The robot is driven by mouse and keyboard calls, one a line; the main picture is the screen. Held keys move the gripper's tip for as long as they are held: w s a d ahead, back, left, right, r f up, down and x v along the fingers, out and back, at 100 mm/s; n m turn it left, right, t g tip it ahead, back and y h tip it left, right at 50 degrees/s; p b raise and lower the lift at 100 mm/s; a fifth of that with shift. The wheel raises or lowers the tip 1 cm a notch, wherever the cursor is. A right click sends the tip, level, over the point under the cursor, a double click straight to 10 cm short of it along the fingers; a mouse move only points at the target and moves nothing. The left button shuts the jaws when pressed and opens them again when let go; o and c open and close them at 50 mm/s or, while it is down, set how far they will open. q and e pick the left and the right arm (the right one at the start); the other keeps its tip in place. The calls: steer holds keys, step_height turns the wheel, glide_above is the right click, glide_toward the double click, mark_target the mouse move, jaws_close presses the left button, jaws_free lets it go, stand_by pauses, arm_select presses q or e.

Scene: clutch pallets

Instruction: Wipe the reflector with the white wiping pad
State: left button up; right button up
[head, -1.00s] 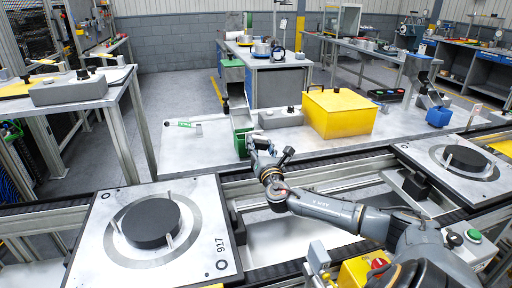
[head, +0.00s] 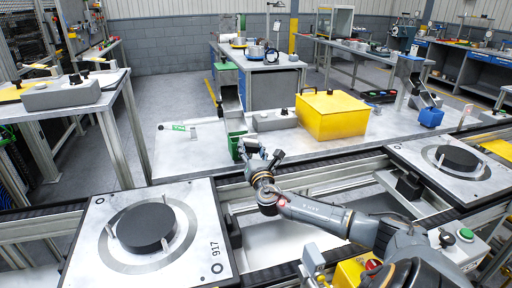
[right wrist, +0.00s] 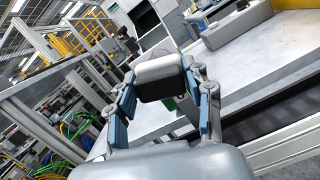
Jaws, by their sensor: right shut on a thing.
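My right gripper (head: 260,157) is shut on a dark block with a pale grey-white face, which I take for the white wiping pad (head: 252,143). In the right wrist view the pad (right wrist: 160,78) sits between the two blue-lined fingers of the gripper (right wrist: 163,95). The gripper is in the air above the near side of the long bench, close to a green bin. I cannot pick out the reflector for certain in either view. My left gripper is not in view.
The green bin (head: 236,148) and a yellow box (head: 332,116) stand on the bench (head: 195,155). A pallet with a black disc (head: 90,258) lies on the conveyor at left, another pallet (head: 412,152) at right. A small item with a green label (head: 178,127) lies at the bench's left end.

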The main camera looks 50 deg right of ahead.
steer(key=a, duration=0.1)
steer(key=w+a, duration=0.1)
steer(key=shift+w+a+r+p, duration=0.1)
steer(key=shift+w+a+p, duration=0.15)
steer(key=shift+a+p, duration=0.15)
steer(key=shift+d, duration=0.15)
steer(key=shift+s+d, duration=0.45)
steer(key=shift+d, duration=0.25)
steer(key=shift+s+d, duration=0.4)
steer(key=shift+d, duration=0.3)
steer(key=shift+s+d+b, duration=0.2)
steer(key=shift+s+d, duration=0.1)
steer(key=shift+d, duration=0.25)
steer(key=shift+s+d+b, duration=0.2)
steer(key=shift+s+d, duration=0.05)
steer(key=shift+d, duration=0.3)
steer(key=shift+s+d, duration=0.2)
steer(key=shift+d, duration=0.1)
